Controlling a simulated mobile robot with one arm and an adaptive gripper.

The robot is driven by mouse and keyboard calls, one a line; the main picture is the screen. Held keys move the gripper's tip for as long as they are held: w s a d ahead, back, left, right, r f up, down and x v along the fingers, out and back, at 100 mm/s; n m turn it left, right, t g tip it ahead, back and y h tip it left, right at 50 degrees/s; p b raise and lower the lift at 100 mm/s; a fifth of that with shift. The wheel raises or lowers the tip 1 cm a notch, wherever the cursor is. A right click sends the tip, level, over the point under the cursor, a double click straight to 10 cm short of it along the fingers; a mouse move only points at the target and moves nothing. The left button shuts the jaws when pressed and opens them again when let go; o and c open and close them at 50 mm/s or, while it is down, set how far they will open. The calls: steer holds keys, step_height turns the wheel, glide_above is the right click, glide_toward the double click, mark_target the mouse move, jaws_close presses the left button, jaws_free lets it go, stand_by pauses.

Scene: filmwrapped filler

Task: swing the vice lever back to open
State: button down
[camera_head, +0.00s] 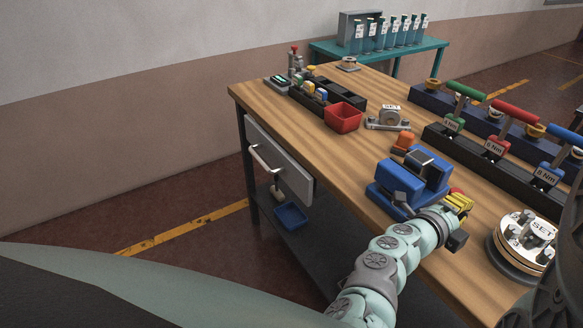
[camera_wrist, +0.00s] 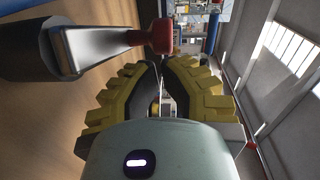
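The blue vice (camera_head: 402,186) stands on the workbench near its front edge, with a dark metal block at its top. Its lever shows in the wrist view as a pale metal bar (camera_wrist: 95,45) ending in a red knob (camera_wrist: 158,38). A red spot beside the yellow fingers in the head view looks like the same knob. My gripper (camera_head: 459,204) is at the right side of the vice. In the wrist view my gripper's yellow ribbed fingers (camera_wrist: 162,66) are drawn close together, with a narrow gap and nothing held. The knob is just beyond the fingertips; contact cannot be told.
A round metal fixture marked SET (camera_head: 522,240) stands right of my gripper. A dark rack (camera_head: 480,155) with colored torque handles lies behind. Bare wood lies left of the vice.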

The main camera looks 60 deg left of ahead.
steer(key=shift+w+a+f+n+y+b, duration=0.15)
steer(key=shift+w+n+y+b, duration=0.2)
steer(key=shift+n+y+b, duration=0.4)
steer(key=shift+w+a+b, duration=0.3)
steer(key=shift+a+b, duration=0.05)
steer(key=shift+b, duration=0.15)
steer(key=shift+w+a, duration=0.1)
steer(key=shift+a, duration=0.1)
steer(key=shift+r, duration=0.2)
